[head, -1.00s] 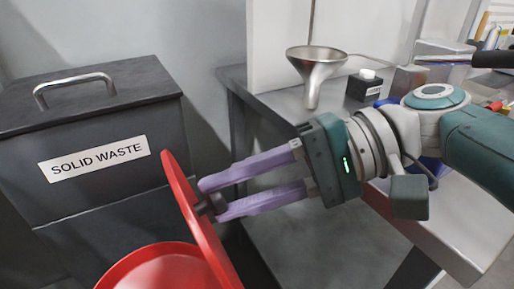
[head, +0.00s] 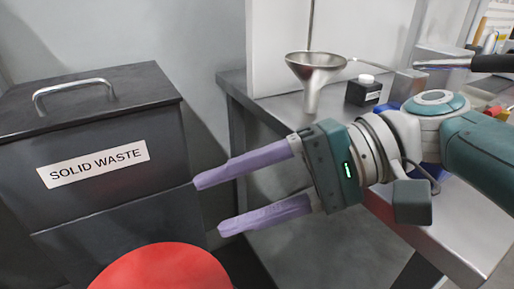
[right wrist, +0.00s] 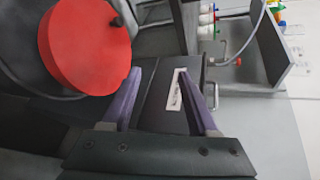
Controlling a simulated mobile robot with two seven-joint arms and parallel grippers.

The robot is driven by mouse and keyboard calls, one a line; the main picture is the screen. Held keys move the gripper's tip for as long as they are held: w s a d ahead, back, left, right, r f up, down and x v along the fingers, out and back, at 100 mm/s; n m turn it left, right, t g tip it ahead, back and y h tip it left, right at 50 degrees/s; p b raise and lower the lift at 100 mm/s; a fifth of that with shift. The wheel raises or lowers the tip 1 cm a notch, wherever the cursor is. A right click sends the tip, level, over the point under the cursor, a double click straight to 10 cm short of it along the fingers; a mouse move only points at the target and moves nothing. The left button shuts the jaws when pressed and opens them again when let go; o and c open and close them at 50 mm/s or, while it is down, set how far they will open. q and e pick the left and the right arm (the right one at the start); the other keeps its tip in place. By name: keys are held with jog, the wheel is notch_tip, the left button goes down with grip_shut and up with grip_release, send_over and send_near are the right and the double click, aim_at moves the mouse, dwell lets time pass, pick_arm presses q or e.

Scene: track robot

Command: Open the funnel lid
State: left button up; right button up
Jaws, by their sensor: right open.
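The red funnel lid (head: 160,268) shows as a plain flat red disc at the bottom of the head view, cut off by the frame edge. It appears to lie down over the funnel, whose inside is not visible. My left gripper is not in view.
A dark solid waste bin (head: 110,200) with a metal handle stands at left, close beyond my fingertips. Floor space lies under the bench.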

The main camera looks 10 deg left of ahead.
jog(key=v, duration=0.7)
jog(key=shift+d, duration=0.2)
jog(key=s+d+f+n+t+h+p, duration=0.1)
jog(key=s+d+n+t+h+p, duration=0.15)
jog(key=s+d+h+p, duration=0.8)
jog(key=s+d+r+t+h+p, duration=0.1)
jog(key=s+d+r+t+p, duration=0.2)
jog(key=r+p, duration=0.35)
jog(key=s+d+r+t+h+p, duration=0.2)
jog(key=s+d+r+p, duration=0.3)
jog(key=r, duration=0.3)
notch_tip(320, 180, up, 37)
jog(key=a+p, duration=0.1)
jog(key=p, duration=3.6)
jog(key=shift+a+f+p, duration=0.25)
jog(key=shift+a+p, duration=0.05)
jog(key=shift+a, duration=0.05)
